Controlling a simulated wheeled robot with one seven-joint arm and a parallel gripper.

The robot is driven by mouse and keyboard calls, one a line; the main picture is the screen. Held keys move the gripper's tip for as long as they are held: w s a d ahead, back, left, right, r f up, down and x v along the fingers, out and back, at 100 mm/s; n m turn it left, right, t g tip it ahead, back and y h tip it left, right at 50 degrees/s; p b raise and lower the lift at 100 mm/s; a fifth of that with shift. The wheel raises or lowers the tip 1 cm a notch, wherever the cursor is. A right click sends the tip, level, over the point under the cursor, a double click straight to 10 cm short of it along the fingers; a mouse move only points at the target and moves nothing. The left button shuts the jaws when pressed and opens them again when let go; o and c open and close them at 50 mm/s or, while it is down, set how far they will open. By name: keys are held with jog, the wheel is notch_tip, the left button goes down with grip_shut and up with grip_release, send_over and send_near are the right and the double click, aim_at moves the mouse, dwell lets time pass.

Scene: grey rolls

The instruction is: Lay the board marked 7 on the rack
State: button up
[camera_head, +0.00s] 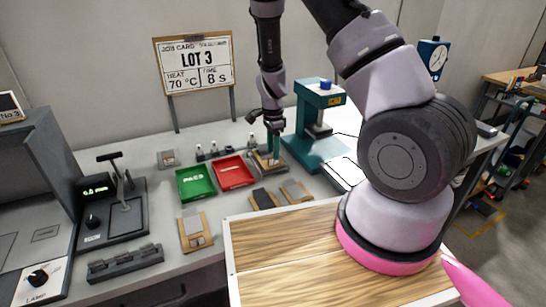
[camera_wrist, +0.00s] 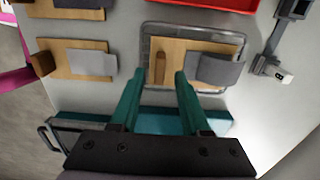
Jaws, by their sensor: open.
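A wooden board (camera_wrist: 203,46) with an upright wooden grip (camera_wrist: 160,67) and a grey roll (camera_wrist: 216,70) lies on a wire rack (camera_wrist: 146,33) in the wrist view. In the head view this board (camera_head: 268,162) is beside the red tray, partly hidden by my gripper (camera_head: 273,150). My gripper (camera_wrist: 160,76) is open in the wrist view, its two teal fingers apart on either side of the grip. Whether they touch it I cannot tell. No number is readable on any board, so I cannot tell which is marked 7.
Other boards stand on the bench: one near the front (camera_head: 196,231), a dark-topped one (camera_head: 264,199) and a grey-topped one (camera_head: 295,191). A green tray (camera_head: 196,182) and red tray (camera_head: 234,172) stand left of my gripper. A teal press (camera_head: 312,150) stands close on its right.

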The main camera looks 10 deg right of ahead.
notch_tip(320, 180, up, 9)
jog(key=s+d+r+n+t+y, duration=0.1)
jog(key=s+r+n+t+y, duration=0.2)
jog(key=r, duration=0.8)
jog(key=s+d+r+n, duration=0.15)
jog(key=s+r, duration=0.25)
jog(key=r, duration=0.7)
jog(key=s+d+r+n+t+h, duration=0.1)
jog(key=s+d+r+n+t, duration=0.2)
jog(key=s+r+n, duration=0.4)
jog(key=s+r+t, duration=0.1)
jog(key=s+r, duration=0.3)
jog(key=s, duration=0.4)
jog(key=shift+d+r, duration=0.15)
jog(key=shift+r, duration=0.1)
